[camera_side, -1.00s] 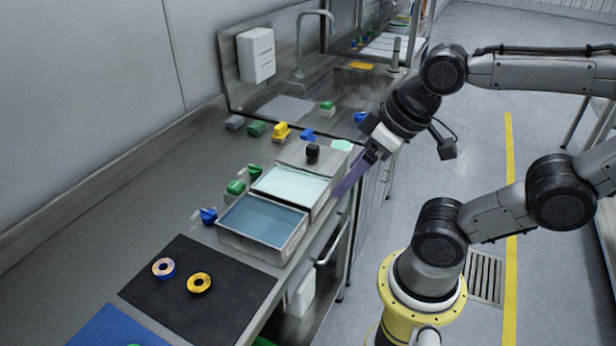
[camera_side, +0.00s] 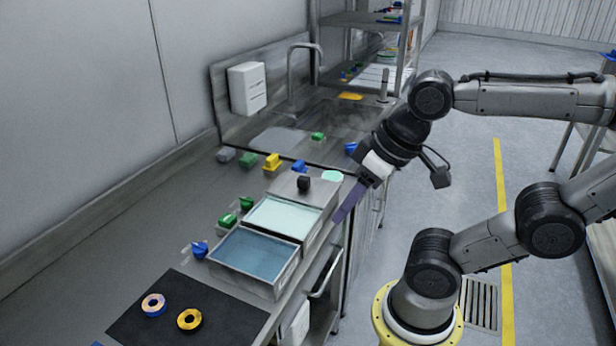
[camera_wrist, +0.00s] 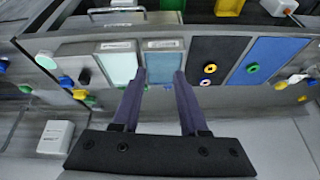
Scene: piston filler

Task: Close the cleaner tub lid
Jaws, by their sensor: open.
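Two open-topped metal tubs stand side by side on the bench. One holds pale green liquid (camera_side: 284,219), the other blue liquid (camera_side: 252,256). A flat grey lid (camera_side: 287,184) with a black knob (camera_side: 304,184) lies at the far end of the pale green tub, leaving its liquid uncovered. In the wrist view the pale green tub (camera_wrist: 118,66) is left of the blue one (camera_wrist: 163,63), and the black knob (camera_wrist: 84,76) is further left. My gripper (camera_side: 338,217) is open and empty, its purple fingers pointing down at the right of the tubs. Any contact with their edge is unclear.
Small coloured pieces, including a yellow one (camera_side: 272,162) and a green one (camera_side: 228,220), line the tubs' left side. A black mat (camera_side: 220,318) with two rings lies in front. A sink and tap (camera_side: 305,75) stand behind. Open floor lies to the right.

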